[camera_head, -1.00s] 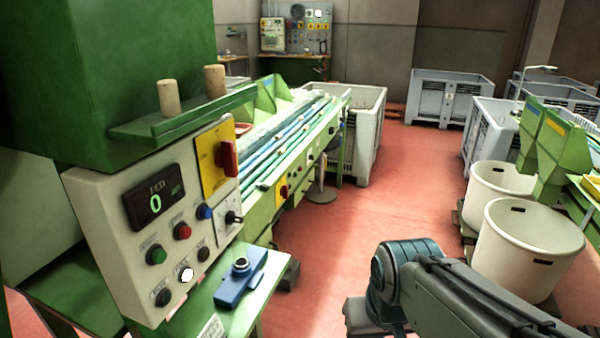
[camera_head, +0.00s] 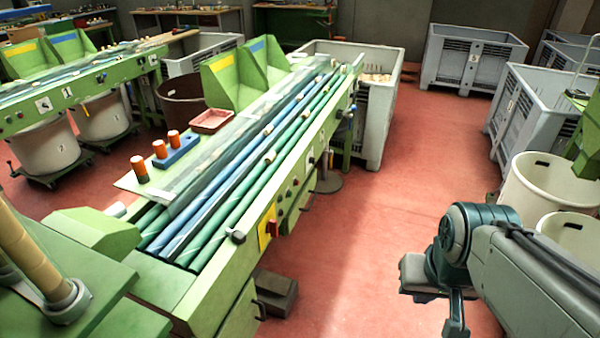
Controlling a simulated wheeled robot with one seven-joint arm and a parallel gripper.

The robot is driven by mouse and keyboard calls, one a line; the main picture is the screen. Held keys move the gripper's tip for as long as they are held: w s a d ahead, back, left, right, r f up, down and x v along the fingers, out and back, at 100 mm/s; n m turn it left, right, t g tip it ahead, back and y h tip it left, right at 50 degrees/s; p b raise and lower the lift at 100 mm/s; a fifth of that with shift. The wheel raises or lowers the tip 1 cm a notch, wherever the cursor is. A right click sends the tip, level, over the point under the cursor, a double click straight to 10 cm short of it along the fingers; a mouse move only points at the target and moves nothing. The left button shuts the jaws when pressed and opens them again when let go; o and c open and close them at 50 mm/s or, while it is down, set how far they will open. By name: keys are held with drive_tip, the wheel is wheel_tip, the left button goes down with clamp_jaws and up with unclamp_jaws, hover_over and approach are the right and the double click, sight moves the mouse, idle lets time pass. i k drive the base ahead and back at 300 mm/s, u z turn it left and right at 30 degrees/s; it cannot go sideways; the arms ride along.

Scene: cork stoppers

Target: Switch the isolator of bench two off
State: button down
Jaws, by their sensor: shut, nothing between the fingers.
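The near green bench (camera_head: 222,284) runs from the lower left toward the back, with blue and green tubes along its top. A yellow plate with a red rotary handle, an isolator (camera_head: 270,228), is on its right side face near the close end. The handle's setting is too small to tell. No number can be read surely on this bench. A bench at the far left carries a plate marked 1 (camera_head: 67,92). My arm shows at the lower right, across the aisle from the isolator.
A dark block (camera_head: 276,292) lies on the floor below the isolator. Grey crates (camera_head: 470,58) stand at the back and right, and white tubs (camera_head: 538,190) at the right. The red floor (camera_head: 400,195) between bench and crates is clear.

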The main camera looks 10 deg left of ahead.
sight(272, 227)
drive_tip(key=u, duration=0.15)
drive_tip(key=i, duration=1.1)
drive_tip(key=u, duration=0.2)
